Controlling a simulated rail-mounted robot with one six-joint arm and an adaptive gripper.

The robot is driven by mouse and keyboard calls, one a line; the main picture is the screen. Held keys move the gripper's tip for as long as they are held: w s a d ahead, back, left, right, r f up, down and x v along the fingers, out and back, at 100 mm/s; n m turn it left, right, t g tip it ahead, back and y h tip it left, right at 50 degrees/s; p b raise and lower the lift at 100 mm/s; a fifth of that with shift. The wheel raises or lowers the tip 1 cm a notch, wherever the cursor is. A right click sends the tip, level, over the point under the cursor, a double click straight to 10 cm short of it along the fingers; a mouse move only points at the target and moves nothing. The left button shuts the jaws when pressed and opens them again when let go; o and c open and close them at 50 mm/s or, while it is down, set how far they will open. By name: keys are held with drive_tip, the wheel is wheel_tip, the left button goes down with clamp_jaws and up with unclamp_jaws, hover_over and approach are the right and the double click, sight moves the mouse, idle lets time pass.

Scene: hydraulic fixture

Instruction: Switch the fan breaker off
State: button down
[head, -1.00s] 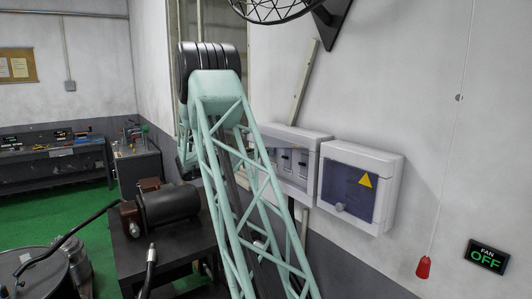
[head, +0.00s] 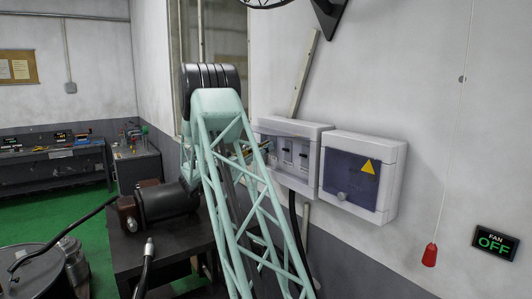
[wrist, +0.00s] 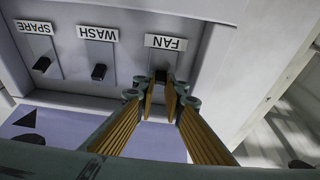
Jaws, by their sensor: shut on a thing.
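In the wrist view the breaker labels appear upside down. The fan breaker (wrist: 161,76) is a small black toggle below the FAN label (wrist: 166,42). My gripper (wrist: 165,94) is at this toggle, its two fingers close together and shut on it; the fingertips partly hide it. In the head view my arm covers the left part of the open breaker box (head: 325,131), and the fan toggle cannot be made out. The fan sign (head: 494,242) on the wall reads OFF in green letters.
The wash toggle (wrist: 98,72) and spare toggle (wrist: 41,65) sit beside the fan toggle. A closed box (head: 393,167) with a warning triangle hangs right of the breaker box. A red pull handle (head: 430,255) hangs on a cord. A dark bench (head: 165,240) stands at the left.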

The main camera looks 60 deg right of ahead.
drive_tip(key=f+h+b, duration=0.1)
drive_tip(key=b, duration=0.2)
drive_tip(key=f+g+h+b, duration=0.1)
drive_tip(key=h+b, duration=0.1)
drive_tip(key=b, duration=0.2)
drive_tip(key=shift+d+b, duration=0.1)
drive_tip(key=shift+b, duration=0.2)
drive_tip(key=shift+g+h+b, duration=0.4)
drive_tip(key=shift+h+b, duration=0.4)
drive_tip(key=shift+b, duration=0.2)
drive_tip(key=c, duration=2.7)
unclamp_jaws()
drive_tip(key=shift+r+t+y+p, duration=0.65)
drive_tip(key=shift+y+p, duration=0.75)
drive_tip(key=shift+p, duration=1.85)
drive_tip(key=shift+r+t+y+p, duration=0.5)
drive_tip(key=shift+y+p, duration=0.65)
drive_tip(key=shift+p, duration=1.2)
drive_tip(key=shift+r+t+y+p, duration=0.25)
drive_tip(key=shift+r+y+p, duration=0.65)
drive_tip(key=shift+p, duration=1.45)
